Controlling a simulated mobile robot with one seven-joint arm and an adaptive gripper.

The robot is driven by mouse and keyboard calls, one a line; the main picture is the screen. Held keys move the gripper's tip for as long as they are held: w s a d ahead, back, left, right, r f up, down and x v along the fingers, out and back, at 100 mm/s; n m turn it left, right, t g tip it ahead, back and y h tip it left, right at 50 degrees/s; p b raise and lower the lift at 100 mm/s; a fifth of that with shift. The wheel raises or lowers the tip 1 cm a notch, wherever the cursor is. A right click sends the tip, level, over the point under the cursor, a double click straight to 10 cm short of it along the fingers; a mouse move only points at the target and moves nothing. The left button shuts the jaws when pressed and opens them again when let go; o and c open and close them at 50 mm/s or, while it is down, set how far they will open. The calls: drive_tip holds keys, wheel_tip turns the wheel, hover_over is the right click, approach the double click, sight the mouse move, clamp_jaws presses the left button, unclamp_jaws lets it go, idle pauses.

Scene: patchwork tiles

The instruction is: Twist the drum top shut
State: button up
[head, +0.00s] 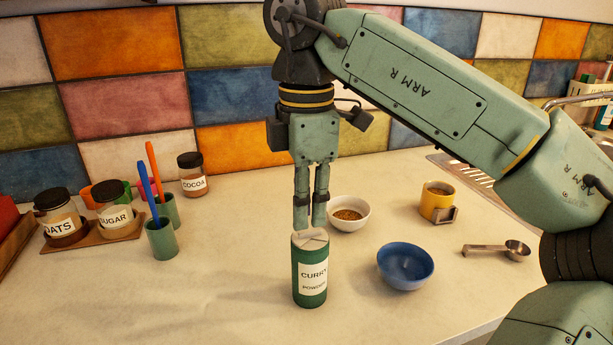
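A green cylindrical drum (310,283) stands upright on the counter, with a white label reading "CURRY POWDER". Its pale round top (310,240) sits on the drum and shows darker lines across it. My gripper (311,227) points straight down over the top. Its two fingers are close together with a thin gap between them. The fingertips meet the far edge of the top in the picture. I cannot tell whether they touch it or hover above or behind it, nor whether anything is between them.
A bowl of brown spice (349,214) stands just behind and right of the drum. A blue bowl (405,266), a yellow mug (437,201) and a metal scoop (510,250) are to the right. Green cups (162,239) and jars (62,220) stand left. The counter left of the drum is clear.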

sight(309, 232)
drive_tip(key=shift+f, duration=1.45)
clamp_jaws()
